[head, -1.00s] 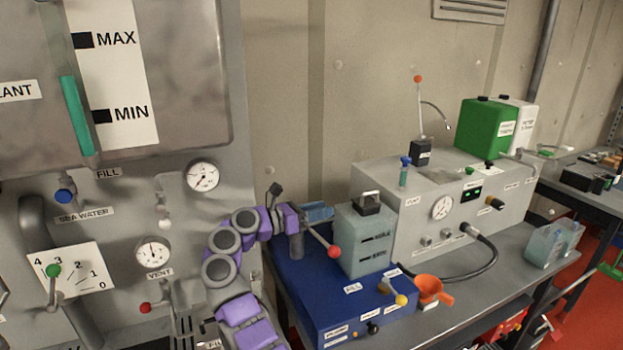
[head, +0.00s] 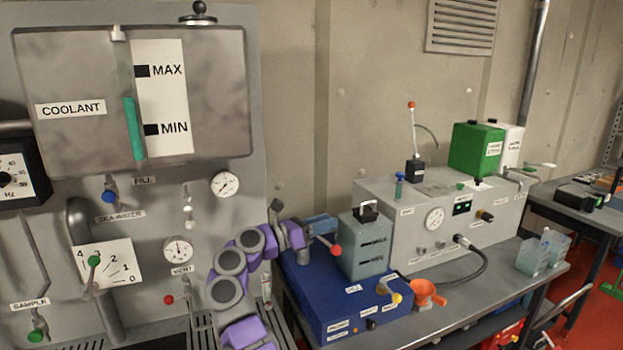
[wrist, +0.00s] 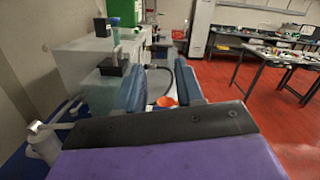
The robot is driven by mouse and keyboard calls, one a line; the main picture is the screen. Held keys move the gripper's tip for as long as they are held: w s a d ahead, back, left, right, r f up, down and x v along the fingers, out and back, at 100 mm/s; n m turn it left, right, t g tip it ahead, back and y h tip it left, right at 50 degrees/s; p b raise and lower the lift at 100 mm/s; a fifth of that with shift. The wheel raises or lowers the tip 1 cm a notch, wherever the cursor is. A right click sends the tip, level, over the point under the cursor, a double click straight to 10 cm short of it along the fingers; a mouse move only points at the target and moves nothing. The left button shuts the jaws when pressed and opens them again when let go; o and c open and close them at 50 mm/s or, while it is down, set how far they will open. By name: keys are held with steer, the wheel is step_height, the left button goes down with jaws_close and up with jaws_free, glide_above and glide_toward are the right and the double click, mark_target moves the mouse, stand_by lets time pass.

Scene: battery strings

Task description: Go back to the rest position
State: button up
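My arm reaches from the bottom of the head view, in front of the coolant panel (head: 225,100). My gripper (head: 322,224) is above the left part of the blue box (head: 320,295), just left of the grey-green tank (head: 362,245). In the wrist view, the two blue fingers of my gripper (wrist: 160,68) stand apart with nothing held between them. A lever with a red ball (head: 336,250) shows just below my gripper in the head view. Whether they touch cannot be told.
An orange funnel (head: 426,293) is right of the blue box. A grey test unit (head: 405,215) with a gauge and black hose stands behind on the bench (head: 500,290). A green canister (head: 472,150) is farther back. Red floor (wrist: 235,80) is open at the right.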

steer(key=w+a+r+n+t+y, duration=0.25)
steer(key=r+n+t+y, duration=0.25)
steer(key=r+n, duration=0.4)
steer(key=w+a+r+n+t+y, duration=0.2)
steer(key=a+r+n+t+y, duration=0.3)
steer(key=r+n, duration=0.4)
steer(key=w+a+r+n+t+y, duration=0.2)
steer(key=w+r+n+t+y, duration=0.15)
steer(key=r+n+t, duration=0.4)
steer(key=s+d+f+n+g+y, duration=0.3)
steer(key=s+d+f+n+g, duration=0.2)
steer(key=s+f+n+g, duration=0.45)
steer(key=s+d+f+n+g+y, duration=0.45)
steer(key=s+f+n+g, duration=0.2)
steer(key=s+f, duration=0.6)
steer(key=s+d+f+n+g+h, duration=0.1)
steer(key=s+d+f+g, duration=0.2)
steer(key=s, duration=1.1)
steer(key=s+d+f+n+g+h, duration=0.1)
steer(key=s+d+f+g, duration=0.3)
steer(key=s+f, duration=0.4)
steer(key=s+d+f+n+g+h, duration=0.1)
steer(key=s+d+f+g, duration=0.3)
steer(key=s, duration=1.8)
step_height(320, 180, down, 2)
steer(key=shift+f+n+h, duration=0.15)
steer(key=shift+n+h, duration=0.15)
steer(key=shift+n, duration=0.55)
steer(key=shift+d+g, duration=0.1)
steer(key=shift+g, duration=0.15)
